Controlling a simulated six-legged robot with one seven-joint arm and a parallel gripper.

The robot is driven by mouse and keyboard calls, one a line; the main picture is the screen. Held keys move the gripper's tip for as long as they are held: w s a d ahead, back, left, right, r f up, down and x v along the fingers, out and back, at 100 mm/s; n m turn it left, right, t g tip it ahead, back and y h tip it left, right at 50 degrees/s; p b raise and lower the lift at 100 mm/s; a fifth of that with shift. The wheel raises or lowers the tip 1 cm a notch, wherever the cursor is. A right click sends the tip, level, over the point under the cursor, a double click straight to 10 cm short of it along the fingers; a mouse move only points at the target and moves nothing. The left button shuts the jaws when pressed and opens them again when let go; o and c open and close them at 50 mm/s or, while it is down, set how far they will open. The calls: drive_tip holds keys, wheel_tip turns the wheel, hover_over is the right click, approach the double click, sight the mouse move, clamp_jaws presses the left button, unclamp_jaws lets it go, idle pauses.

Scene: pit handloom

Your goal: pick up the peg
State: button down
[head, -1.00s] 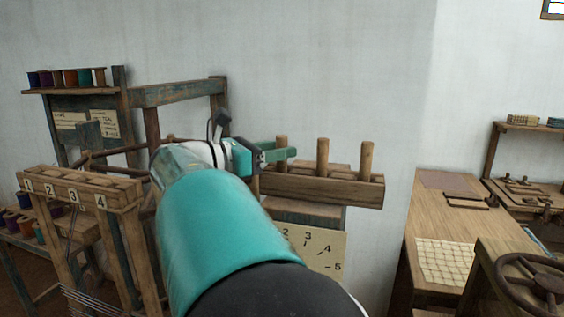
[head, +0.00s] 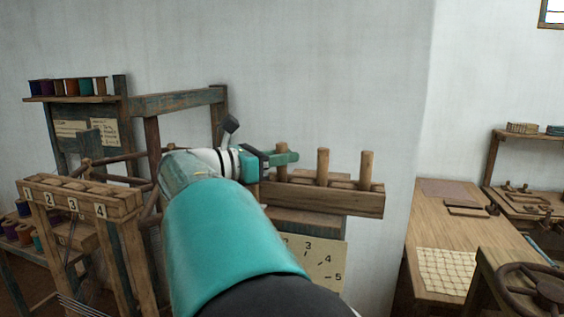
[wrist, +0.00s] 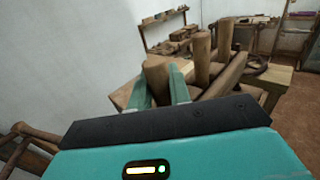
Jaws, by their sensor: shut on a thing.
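The peg (head: 282,148) is a brown wooden cylinder at the left end of a wooden peg rack (head: 345,201), beside two similar pegs. My gripper (head: 289,158) has its green fingers shut on this peg, below its top. In the wrist view the peg (wrist: 157,78) stands upright between the two fingers. Its lower part is hidden, so I cannot tell whether its foot still sits in the rack.
Two other pegs, the middle one (head: 322,167) and the right one (head: 366,170), stand close by on the right. A numbered card (head: 325,266) hangs below. A numbered wooden beam (head: 75,200) is at left, a workbench (head: 450,225) at right.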

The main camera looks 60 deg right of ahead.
drive_tip(key=shift+r, duration=0.4)
drive_tip(key=w+a+r, duration=0.7)
drive_tip(key=a+r, duration=0.4)
drive_tip(key=shift+w+a+r, duration=0.2)
drive_tip(key=shift+a+r, duration=0.2)
